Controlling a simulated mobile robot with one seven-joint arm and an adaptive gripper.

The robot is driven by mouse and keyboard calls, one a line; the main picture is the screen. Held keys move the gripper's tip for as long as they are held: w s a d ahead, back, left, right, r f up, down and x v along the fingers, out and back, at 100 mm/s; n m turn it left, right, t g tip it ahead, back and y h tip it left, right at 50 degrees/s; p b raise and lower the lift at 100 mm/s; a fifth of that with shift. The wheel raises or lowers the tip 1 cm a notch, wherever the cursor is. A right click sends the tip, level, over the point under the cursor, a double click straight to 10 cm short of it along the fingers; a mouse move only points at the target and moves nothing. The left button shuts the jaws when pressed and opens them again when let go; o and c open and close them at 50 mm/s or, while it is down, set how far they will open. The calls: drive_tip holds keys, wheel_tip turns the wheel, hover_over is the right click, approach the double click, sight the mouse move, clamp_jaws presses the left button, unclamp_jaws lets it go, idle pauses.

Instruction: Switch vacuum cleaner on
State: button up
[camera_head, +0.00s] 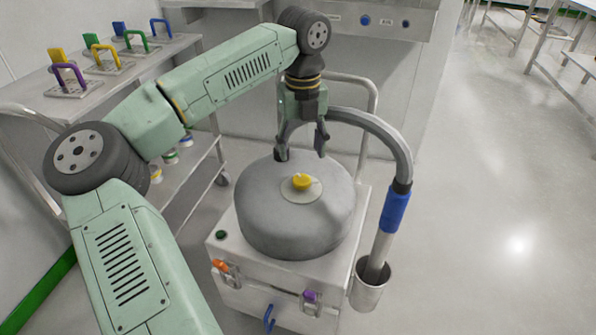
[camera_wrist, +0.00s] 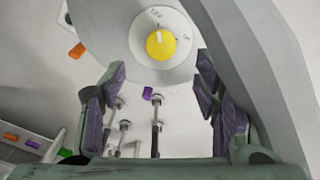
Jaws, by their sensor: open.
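The vacuum cleaner is a grey round drum (camera_head: 285,225) on a white box base. A yellow knob (camera_head: 302,181) with a pale pointer sits on a round plate on the drum's top. The knob (camera_wrist: 160,44) also shows in the wrist view, on a white dial plate (camera_wrist: 143,62) with small markings; its white mark points toward the top of that picture. My gripper (camera_head: 302,155) is open and empty, above the back part of the drum and behind the knob. In the wrist view, my gripper (camera_wrist: 163,95) has its fingers spread, with the knob beyond them and apart from them.
A grey hose with a blue grip (camera_head: 395,210) arches along the right into a metal cup (camera_head: 370,290). The base front has an orange latch (camera_head: 220,265), a purple latch (camera_head: 310,297) and a blue handle (camera_head: 269,318). A cart (camera_head: 185,45) with coloured handles stands left.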

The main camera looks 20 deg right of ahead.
sight(302, 179)
wheel_tip(302, 179, down, 8)
drive_tip(key=shift+f, duration=0.2)
drive_tip(key=shift+c, duration=0.6)
drive_tip(key=c, duration=1)
